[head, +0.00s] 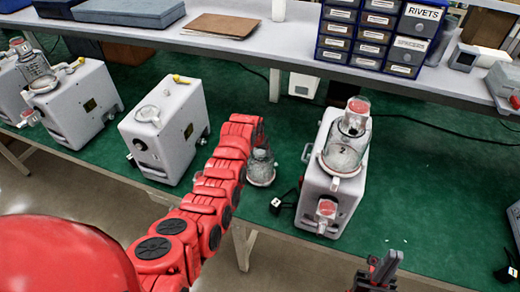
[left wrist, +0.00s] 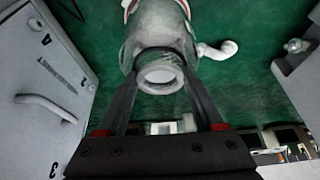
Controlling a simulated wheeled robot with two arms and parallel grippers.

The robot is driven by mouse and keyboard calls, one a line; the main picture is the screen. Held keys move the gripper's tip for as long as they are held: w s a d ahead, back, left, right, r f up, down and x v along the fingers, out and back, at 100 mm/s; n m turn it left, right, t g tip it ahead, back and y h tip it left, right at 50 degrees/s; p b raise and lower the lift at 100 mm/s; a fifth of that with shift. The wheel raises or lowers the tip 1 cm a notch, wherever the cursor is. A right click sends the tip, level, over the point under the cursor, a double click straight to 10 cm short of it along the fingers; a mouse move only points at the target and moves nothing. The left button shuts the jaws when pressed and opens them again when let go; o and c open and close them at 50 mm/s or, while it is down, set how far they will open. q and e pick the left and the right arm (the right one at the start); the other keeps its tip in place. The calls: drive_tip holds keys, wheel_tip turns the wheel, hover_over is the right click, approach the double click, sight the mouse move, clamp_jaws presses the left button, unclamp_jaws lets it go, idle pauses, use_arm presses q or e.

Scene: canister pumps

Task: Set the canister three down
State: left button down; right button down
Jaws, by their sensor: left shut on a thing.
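My left gripper (head: 259,138) is at the end of the red arm in the head view, shut on a clear canister (head: 261,168). The canister is over the green bench top between two pump units; I cannot tell whether its base touches the bench. In the left wrist view the fingers (left wrist: 163,62) close around the canister's neck (left wrist: 161,78), and its body (left wrist: 160,30) lies beyond, with a white curved spout (left wrist: 218,50) at its right. A pump marked 3 (left wrist: 45,90) stands on the left there. My right gripper (head: 377,272) is low in the head view, its finger gap unclear.
A pump with a canister marked 2 (head: 343,148) stands to the right. A pump without a canister (head: 165,132) stands to the left, with another pump (head: 75,105) beyond it. Drawer bins (head: 372,35) sit on the rear shelf. Black connectors (head: 282,203) lie near the bench's front edge.

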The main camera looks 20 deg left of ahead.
use_arm(q)
drive_tip(key=shift+f, duration=0.2)
unclamp_jaws()
drive_tip(key=shift+r, duration=0.1)
drive_tip(key=shift+r, duration=0.1)
drive_tip(key=shift+r, duration=0.1)
